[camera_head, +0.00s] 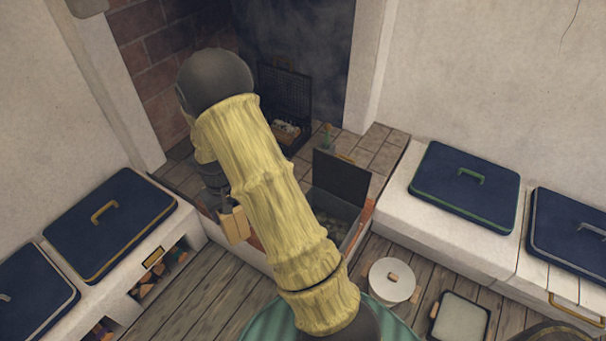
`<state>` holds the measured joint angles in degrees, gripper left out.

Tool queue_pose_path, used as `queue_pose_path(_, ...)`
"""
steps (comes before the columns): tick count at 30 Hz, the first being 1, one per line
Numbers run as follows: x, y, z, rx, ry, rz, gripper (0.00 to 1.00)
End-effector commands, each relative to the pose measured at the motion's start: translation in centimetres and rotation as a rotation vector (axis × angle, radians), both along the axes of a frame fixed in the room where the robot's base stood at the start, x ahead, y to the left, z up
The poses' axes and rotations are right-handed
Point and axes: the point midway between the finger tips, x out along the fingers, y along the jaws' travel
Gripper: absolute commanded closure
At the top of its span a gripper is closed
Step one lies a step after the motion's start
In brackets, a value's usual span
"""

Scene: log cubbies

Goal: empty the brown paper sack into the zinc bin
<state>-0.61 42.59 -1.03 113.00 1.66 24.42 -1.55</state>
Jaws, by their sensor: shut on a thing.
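The brown paper sack (235,225) is a small tan shape in the middle left of the head view. My gripper (222,204) is shut on it at its upper part, and my yellow-sleeved arm partly covers the area. The sack's mouth and contents are not clear. A grey open box with a raised dark lid (343,175), which looks like the zinc bin (352,240), stands right of my arm. It has small greenish lumps inside. The sack is to the left of this box, apart from it, with my arm between them in the picture.
Low white benches with blue lidded pads (108,222) (464,185) line both sides. A round white lid (392,280) and a pale tray (460,319) are on the plank floor at the front right.

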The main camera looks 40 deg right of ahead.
Motion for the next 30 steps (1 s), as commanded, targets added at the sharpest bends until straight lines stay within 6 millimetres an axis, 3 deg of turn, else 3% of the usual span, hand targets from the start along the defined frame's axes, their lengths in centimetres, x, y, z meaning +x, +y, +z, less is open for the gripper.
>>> queue_pose_path(5, 0.3, -0.5, 0.0, 0.000, 0.001, 0.007, 0.64)
queue_pose_path(11, 2.1, -4.4, -0.3, -0.001, 0.011, 0.080, 0.64)
queue_pose_path(18, 4.3, -13.8, -2.0, 0.004, 0.019, 0.228, 0.64)
queue_pose_path(24, 4.2, -22.4, -3.9, 0.007, 0.011, 0.330, 0.64)
queue_pose_path(27, 3.6, -25.8, -4.7, 0.005, 0.004, 0.366, 0.64)
queue_pose_path(30, 3.2, -27.8, -5.3, 0.002, 0.000, 0.388, 0.64)
